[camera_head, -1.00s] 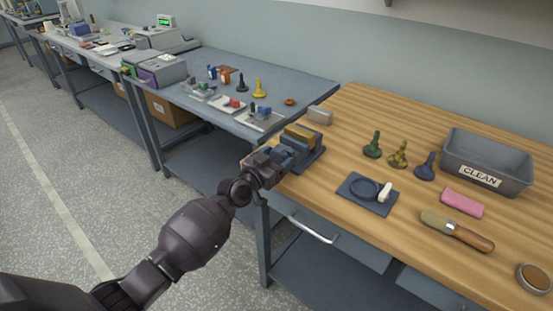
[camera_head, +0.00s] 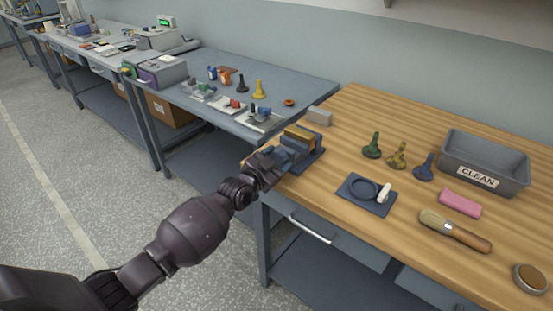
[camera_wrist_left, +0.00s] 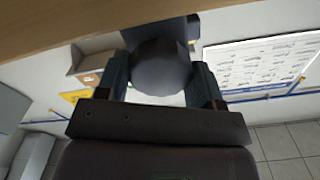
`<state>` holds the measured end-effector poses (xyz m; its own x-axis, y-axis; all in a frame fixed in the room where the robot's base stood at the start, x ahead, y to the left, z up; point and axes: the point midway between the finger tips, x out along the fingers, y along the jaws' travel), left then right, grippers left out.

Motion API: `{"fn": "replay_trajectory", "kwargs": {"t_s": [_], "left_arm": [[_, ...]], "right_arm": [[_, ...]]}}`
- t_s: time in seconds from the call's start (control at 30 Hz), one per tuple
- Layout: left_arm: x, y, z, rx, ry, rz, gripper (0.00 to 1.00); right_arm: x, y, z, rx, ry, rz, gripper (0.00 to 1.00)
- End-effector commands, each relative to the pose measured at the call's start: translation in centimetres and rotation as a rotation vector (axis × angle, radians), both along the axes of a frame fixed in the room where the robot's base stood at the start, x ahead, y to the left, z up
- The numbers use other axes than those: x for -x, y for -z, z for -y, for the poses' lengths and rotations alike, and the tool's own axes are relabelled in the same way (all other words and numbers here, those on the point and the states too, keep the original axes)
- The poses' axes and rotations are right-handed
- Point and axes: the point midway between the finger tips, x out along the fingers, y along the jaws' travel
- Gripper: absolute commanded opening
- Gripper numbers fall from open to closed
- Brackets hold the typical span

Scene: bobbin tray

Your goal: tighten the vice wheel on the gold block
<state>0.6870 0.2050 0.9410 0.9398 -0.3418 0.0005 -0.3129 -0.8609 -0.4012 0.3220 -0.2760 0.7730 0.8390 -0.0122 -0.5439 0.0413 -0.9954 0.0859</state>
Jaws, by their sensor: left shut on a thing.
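The vice (camera_head: 312,160) stands at the left corner of the wooden bench, with the gold block (camera_head: 299,133) in its top. My left gripper (camera_head: 279,158) is at the vice's near left side. In the left wrist view, the round dark vice wheel (camera_wrist_left: 162,72) lies between the two fingers of my left gripper (camera_wrist_left: 160,80), which is shut on it. In the head view the wheel is hidden by my gripper. How tightly the jaws press on the gold block cannot be told. My right gripper is not in view.
A small grey block (camera_head: 319,116) lies just behind the vice. A dark pad with a ring (camera_head: 366,194), several chess-like pieces, a grey CLEAN bin (camera_head: 485,163), a pink block (camera_head: 460,203) and a brush (camera_head: 455,231) are to the right. A grey table (camera_head: 300,92) stands behind left.

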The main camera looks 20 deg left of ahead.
Motion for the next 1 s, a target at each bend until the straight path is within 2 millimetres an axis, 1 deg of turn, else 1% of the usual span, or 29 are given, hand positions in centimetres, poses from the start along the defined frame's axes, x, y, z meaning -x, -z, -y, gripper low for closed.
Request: {"fn": "replay_trajectory", "kwargs": {"t_s": [0.1,0.33,0.57,1.0], "left_arm": [[0.0,-0.1,0.0,-0.065,0.000,0.024,0.37],[0.0,0.0,0.0,-0.139,0.000,0.049,0.38],[0.0,0.1,0.0,-0.156,0.000,0.055,0.38],[0.0,0.0,0.0,-0.153,0.000,0.055,0.38]], "right_arm": [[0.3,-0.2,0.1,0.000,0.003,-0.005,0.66],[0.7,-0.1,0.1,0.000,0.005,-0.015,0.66],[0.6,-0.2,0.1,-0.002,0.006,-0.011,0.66],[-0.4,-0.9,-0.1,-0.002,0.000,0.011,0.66]]}}
